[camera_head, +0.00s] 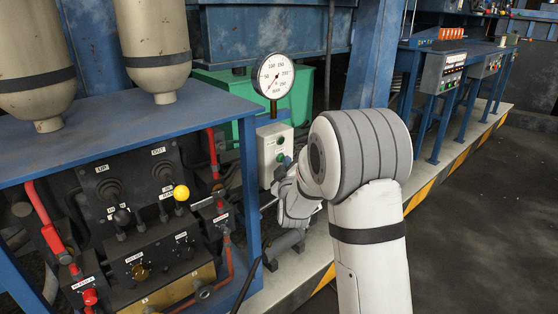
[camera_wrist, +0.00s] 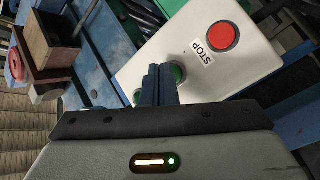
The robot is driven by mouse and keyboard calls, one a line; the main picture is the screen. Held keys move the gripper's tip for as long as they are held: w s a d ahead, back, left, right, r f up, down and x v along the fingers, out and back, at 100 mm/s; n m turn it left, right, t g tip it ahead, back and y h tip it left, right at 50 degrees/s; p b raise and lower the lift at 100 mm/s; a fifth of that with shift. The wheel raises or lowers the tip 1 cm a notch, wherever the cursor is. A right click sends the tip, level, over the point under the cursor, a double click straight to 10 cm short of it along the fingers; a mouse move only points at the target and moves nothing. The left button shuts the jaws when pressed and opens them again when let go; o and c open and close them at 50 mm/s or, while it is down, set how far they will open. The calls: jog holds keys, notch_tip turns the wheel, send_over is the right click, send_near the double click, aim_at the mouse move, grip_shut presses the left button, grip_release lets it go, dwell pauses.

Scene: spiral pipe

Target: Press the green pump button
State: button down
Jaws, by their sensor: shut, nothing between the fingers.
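The green pump button (camera_wrist: 177,72) is on a pale control box (camera_wrist: 195,55). In the wrist view it is partly hidden behind my gripper's fingers (camera_wrist: 160,72). The fingers are shut together with nothing between them, and their tips are at the button's left edge. Whether they touch it or stop just short, I cannot tell. A red button (camera_wrist: 221,37) labelled STOP is on the same face, up and right of the green one. In the head view the control box (camera_head: 269,152) stands left of my wrist, which covers its lower right part.
A round pressure gauge (camera_head: 273,76) rises just behind the box. At left is a blue bench frame (camera_head: 120,122) with a valve panel, levers and red hoses. A blue post (camera_head: 374,55) stands behind my arm. Open floor (camera_head: 480,220) lies to the right.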

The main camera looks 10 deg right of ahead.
jog(key=shift+w+a, duration=0.1)
jog(key=shift+w, duration=0.1)
dwell(0.5)
jog(key=shift+s+d+b, duration=0.4)
jog(key=shift+s+b, duration=0.1)
jog(key=shift+s, duration=0.2)
jog(key=s+d, duration=0.1)
jog(key=s+b, duration=0.1)
jog(key=s+d+b, duration=0.1)
jog(key=s, duration=0.1)
jog(key=shift+s+d, duration=0.1)
jog(key=shift+d, duration=0.25)
dwell(0.3)
